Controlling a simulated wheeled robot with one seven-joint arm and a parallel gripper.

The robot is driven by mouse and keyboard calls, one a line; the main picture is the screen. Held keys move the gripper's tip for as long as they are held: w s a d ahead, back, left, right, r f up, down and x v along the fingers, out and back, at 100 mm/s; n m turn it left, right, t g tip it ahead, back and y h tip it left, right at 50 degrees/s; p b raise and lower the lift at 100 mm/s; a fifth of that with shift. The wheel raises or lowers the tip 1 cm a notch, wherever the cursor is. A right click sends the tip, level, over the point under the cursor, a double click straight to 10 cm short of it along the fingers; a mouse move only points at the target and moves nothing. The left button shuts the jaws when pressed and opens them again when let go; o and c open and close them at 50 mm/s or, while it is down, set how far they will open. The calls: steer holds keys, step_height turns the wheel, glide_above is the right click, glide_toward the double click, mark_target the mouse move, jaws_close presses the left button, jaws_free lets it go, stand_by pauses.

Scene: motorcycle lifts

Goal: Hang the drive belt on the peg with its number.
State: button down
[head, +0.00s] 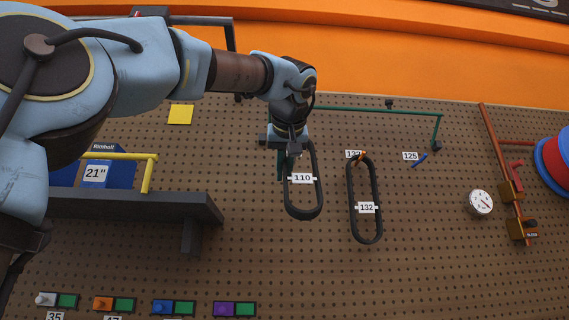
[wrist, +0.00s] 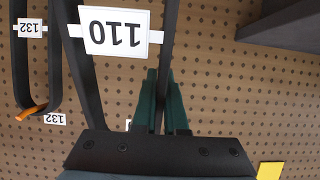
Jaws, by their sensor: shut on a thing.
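The black drive belt (head: 320,197) with a white tag reading 110 hangs from my gripper (head: 290,158) in front of the pegboard. In the wrist view my gripper's green fingers (wrist: 164,103) are shut on the belt (wrist: 169,35), whose tag (wrist: 115,31) appears upside down. A second belt (head: 351,215), tagged 132, hangs on an orange peg (head: 362,156) labelled 132, right of the held belt. A blue peg (head: 419,160) labelled 125 is bare. No peg labelled 110 is readable; a small white edge (wrist: 127,125) shows beside my fingers, mostly hidden.
A green rail (head: 375,110) stands out above the pegs. A dark shelf (head: 130,206) with a blue Rimholt box (head: 120,174) is at left. A gauge (head: 481,202) and a copper pipe (head: 497,150) are at right.

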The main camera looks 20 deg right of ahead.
steer(key=shift+w+d+f+p, duration=0.2)
steer(key=shift+w+d+p, duration=0.1)
steer(key=shift+w+p, duration=0.6)
steer(key=shift+w+d+f+p, duration=0.15)
steer(key=shift+w+d+p, duration=0.15)
steer(key=shift+w+p, duration=0.6)
steer(key=shift+w+d+f+p, duration=0.25)
steer(key=shift+w+p, duration=0.25)
steer(key=shift+w, duration=0.8)
steer(key=shift+d, duration=0.1)
steer(key=shift+f, duration=0.25)
